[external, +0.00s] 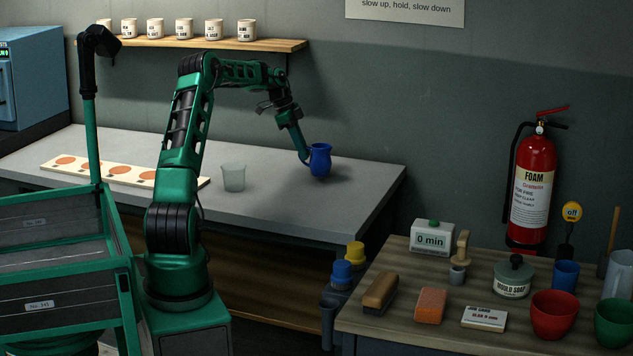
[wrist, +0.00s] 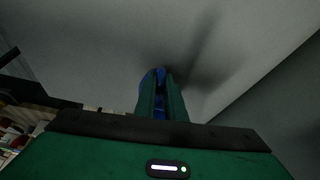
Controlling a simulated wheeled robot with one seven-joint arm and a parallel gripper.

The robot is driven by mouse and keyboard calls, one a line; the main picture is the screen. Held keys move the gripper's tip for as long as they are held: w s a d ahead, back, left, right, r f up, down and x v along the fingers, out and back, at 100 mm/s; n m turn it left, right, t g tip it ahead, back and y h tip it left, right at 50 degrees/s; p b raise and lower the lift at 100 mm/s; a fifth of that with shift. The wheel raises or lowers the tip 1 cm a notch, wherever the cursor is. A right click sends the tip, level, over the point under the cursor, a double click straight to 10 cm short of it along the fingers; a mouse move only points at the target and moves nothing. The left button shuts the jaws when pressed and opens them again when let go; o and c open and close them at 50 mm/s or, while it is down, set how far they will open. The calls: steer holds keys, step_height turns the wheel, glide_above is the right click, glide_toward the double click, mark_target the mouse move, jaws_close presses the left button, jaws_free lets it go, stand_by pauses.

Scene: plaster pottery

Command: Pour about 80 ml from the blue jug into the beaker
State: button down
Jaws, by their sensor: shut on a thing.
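The blue jug (external: 320,160) is upright near the right end of the grey table (external: 376,184). My gripper (external: 306,157) is shut on the jug at its left side, where the handle is. I cannot tell whether the jug's base touches the table. In the wrist view my gripper (wrist: 161,100) shows its green fingers close together, with a little of the blue jug (wrist: 160,74) between and beyond them. The beaker (external: 233,177), translucent and pale, stands upright on the table to the left of the jug, apart from it. The contents of both are hard to make out.
A pale board with orange discs (external: 110,174) lies at the table's left. A shelf of labelled jars (external: 190,42) is on the wall. A wooden bench (external: 400,320) at the right holds a timer (external: 432,236), brush, sponge and bowls. The table between beaker and jug is clear.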

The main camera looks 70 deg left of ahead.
steer(key=s+a+m, duration=0.1)
steer(key=s+a, duration=0.5)
steer(key=s, duration=0.4)
steer(key=s+a+m+g+h, duration=0.1)
steer(key=s+a+m, duration=0.1)
steer(key=s+a, duration=0.4)
steer(key=s+a+m, duration=0.2)
steer(key=s+a, duration=0.4)
steer(key=s, duration=1)
steer(key=shift+a+r+g+h, duration=0.3)
steer(key=shift+a, duration=0.1)
steer(key=w+d+r+g+y+p, duration=0.1)
steer(key=w+d+r+g+y, duration=0.3)
steer(key=d+y, duration=0.3)
steer(key=shift+d+r+y+p, duration=0.35)
steer(key=shift+d+r+y, duration=0.05)
steer(key=shift+r+y, duration=0.4)
steer(key=shift+w+d+r+g+y+p, duration=0.1)
steer(key=shift+d+r+g+y+p, duration=0.3)
steer(key=shift+y+p, duration=0.25)
steer(key=shift+w+d+r+g+y+p, duration=0.15)
steer(key=shift+d+r+g+y+p, duration=0.15)
steer(key=shift+y, duration=0.25)
